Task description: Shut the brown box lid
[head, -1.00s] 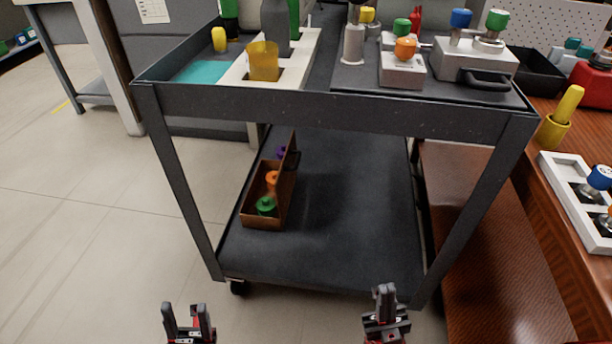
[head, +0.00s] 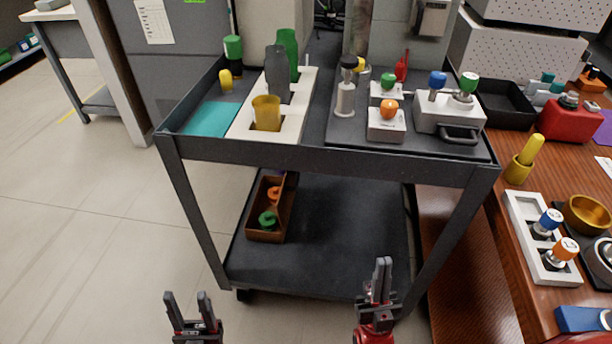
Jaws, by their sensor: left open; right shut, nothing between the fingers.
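The brown box (head: 264,236) sits on the lower shelf of the dark cart, towards its left side. It is open at the top. A green-topped piece (head: 267,220) and an orange-topped piece (head: 273,196) show inside it. Its lid looks raised along the right side, seen nearly edge-on, and the back of the box is hidden under the upper tray. My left gripper (head: 189,299) is open and empty at the bottom of the view, in front of the cart and left of the box. My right gripper (head: 382,264) is shut and empty, in front of the cart and right of the box.
The cart's upper tray (head: 330,160) overhangs the box and carries bottles, a yellow cup and valve blocks. Cart legs stand at left and right. The lower shelf (head: 325,250) is bare right of the box. A wooden table (head: 515,225) with parts adjoins on the right.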

